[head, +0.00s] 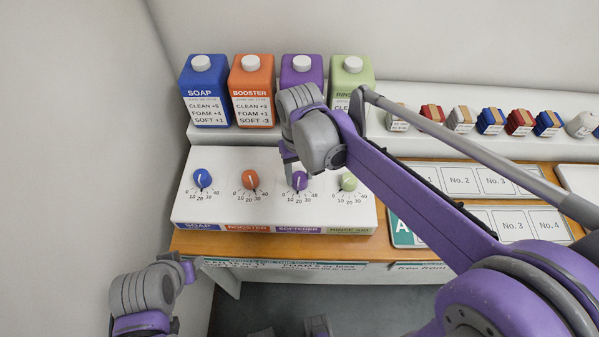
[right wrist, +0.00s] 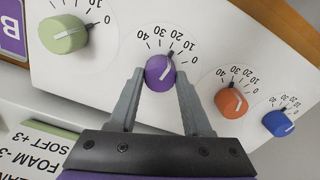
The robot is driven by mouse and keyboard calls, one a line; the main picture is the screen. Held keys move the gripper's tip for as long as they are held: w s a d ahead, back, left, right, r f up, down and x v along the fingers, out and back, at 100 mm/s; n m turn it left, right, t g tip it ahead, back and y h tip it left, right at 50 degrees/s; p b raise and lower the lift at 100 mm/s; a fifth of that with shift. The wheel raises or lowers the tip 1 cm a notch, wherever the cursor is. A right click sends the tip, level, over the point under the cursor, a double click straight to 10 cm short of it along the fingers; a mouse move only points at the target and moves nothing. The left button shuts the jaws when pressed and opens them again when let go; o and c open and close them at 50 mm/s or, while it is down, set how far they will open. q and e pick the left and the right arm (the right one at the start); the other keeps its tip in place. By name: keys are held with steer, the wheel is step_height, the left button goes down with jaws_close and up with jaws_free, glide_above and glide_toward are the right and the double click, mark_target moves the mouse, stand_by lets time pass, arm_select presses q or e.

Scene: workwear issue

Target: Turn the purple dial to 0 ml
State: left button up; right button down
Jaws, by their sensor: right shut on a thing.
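The purple dial (head: 299,181) is third from the left on the white panel, above a SOFTENER label. It also shows in the right wrist view (right wrist: 159,72), where its white pointer line slants toward the middle of the scale, roughly near 20; the exact reading is hard to tell. My right gripper (right wrist: 160,78) has its two fingers on either side of the dial, shut on it. In the head view the right gripper (head: 292,165) comes down over the dial from above. My left gripper (head: 188,268) is low at the left, away from the panel; its jaws are unclear.
Blue (head: 202,179), orange (head: 250,180) and green (head: 348,182) dials share the white panel (head: 225,205). Blue, orange (head: 252,88), purple and green bottles stand behind. Numbered card trays (head: 480,180) and small coloured bundles are at the right. A wall rises at the left.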

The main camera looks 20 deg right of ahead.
mark_target(300, 177)
steer(key=m, duration=0.4)
steer(key=shift+m, duration=2.1)
steer(key=shift+c, duration=1.7)
jaws_free()
step_height(300, 177, up, 11)
steer(key=shift+f, duration=0.15)
